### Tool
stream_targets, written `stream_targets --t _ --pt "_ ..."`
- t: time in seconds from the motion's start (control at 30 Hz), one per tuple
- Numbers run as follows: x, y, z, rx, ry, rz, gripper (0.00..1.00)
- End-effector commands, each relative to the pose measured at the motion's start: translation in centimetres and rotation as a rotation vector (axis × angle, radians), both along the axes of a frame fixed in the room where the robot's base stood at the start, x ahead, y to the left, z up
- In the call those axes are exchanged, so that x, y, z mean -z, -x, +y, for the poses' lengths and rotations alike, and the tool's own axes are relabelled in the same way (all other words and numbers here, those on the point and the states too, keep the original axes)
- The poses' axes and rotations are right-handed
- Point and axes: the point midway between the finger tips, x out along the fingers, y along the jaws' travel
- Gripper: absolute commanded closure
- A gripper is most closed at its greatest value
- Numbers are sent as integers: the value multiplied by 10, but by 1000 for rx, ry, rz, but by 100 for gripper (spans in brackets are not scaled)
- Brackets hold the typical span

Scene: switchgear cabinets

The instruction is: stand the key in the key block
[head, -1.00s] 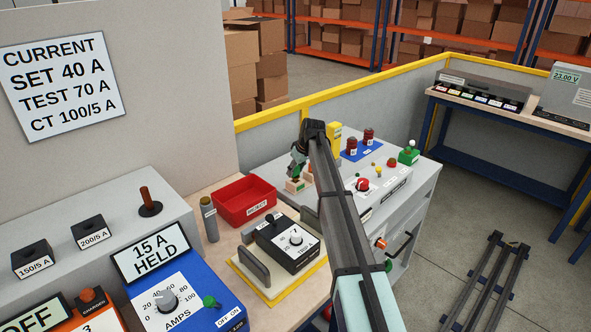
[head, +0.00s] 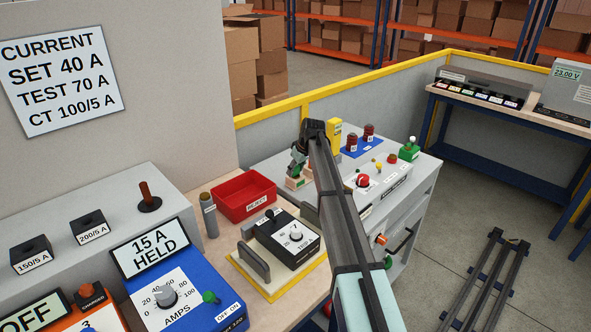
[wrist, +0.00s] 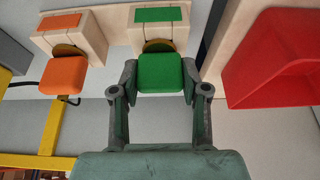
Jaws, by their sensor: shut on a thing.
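My gripper (wrist: 160,88) is shut on the green key (wrist: 160,74), with one finger on each side of its square head. A brass round part shows just beyond the green head, against the pale wooden key block (wrist: 163,33) with a green label. I cannot tell how deep the key sits in the block. An orange key (wrist: 63,75) stands at the neighbouring block with an orange label (wrist: 59,22). In the head view my gripper (head: 298,165) is over the wooden block (head: 296,184), and my arm hides part of this area.
A red reject tray (head: 244,197) lies left of the key block; it also shows in the wrist view (wrist: 275,60). A yellow post (head: 334,135) and a blue plate with dark red terminals (head: 351,143) stand behind.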

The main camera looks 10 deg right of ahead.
Motion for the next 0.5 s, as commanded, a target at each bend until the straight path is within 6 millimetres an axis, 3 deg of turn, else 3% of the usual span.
stream_targets --t 0.03,0.07,0.1,0.13,0.5 --pt "0 0 0 0 0 0 91" --pt "0 0 0 0 0 0 44" --pt "0 0 0 0 0 0 30" --pt "0 0 0 0 0 0 26" --pt "-3 1 -1 0 0 0 26"
